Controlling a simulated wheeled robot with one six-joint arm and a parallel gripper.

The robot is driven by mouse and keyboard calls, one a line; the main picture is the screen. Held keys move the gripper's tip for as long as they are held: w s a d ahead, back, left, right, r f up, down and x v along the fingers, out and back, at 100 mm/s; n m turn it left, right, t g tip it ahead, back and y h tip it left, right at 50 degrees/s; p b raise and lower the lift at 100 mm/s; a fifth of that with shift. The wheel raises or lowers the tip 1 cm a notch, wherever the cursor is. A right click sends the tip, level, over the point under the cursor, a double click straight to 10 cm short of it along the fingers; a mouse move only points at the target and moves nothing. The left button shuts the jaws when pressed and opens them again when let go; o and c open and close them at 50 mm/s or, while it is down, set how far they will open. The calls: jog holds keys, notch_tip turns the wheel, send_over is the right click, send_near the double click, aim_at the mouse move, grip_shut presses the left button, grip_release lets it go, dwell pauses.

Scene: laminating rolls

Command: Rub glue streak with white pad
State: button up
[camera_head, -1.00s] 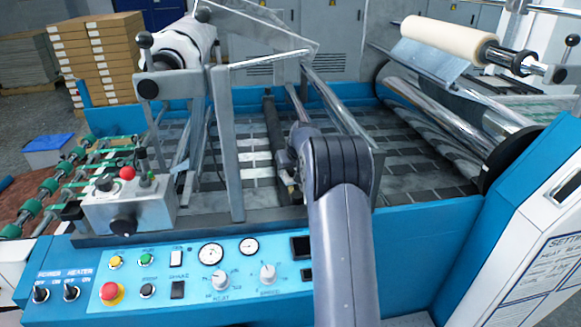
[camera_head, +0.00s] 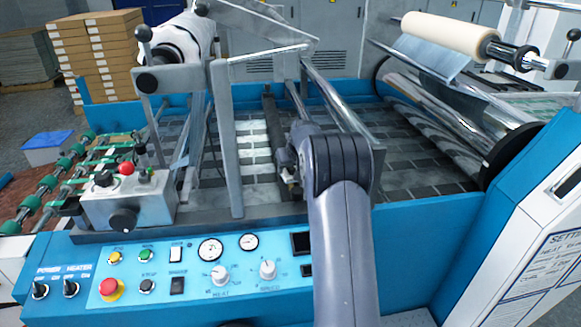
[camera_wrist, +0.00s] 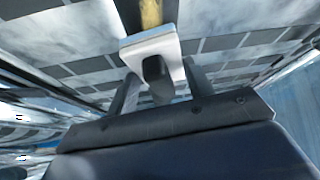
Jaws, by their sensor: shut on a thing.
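In the wrist view my gripper (camera_wrist: 160,82) is shut on the dark knob of the white pad (camera_wrist: 146,50), with one finger on each side. The pad is a flat white block with its near edge facing me. An amber glue streak (camera_wrist: 151,12) runs from the pad's far edge to the top of the picture. Part of the streak may be hidden under the pad. Whether the pad touches the surface cannot be told.
Dark and light slats form the laminator bed (camera_head: 420,160), framed by blue side walls. A metal frame post (camera_head: 226,150) and a dark bar (camera_head: 272,140) stand left of my arm. Chrome rollers (camera_head: 440,115) lie right. The control panel (camera_head: 180,270) is in front.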

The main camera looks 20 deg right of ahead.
jog(key=shift+f+b, duration=0.45)
jog(key=shift+f, duration=0.3)
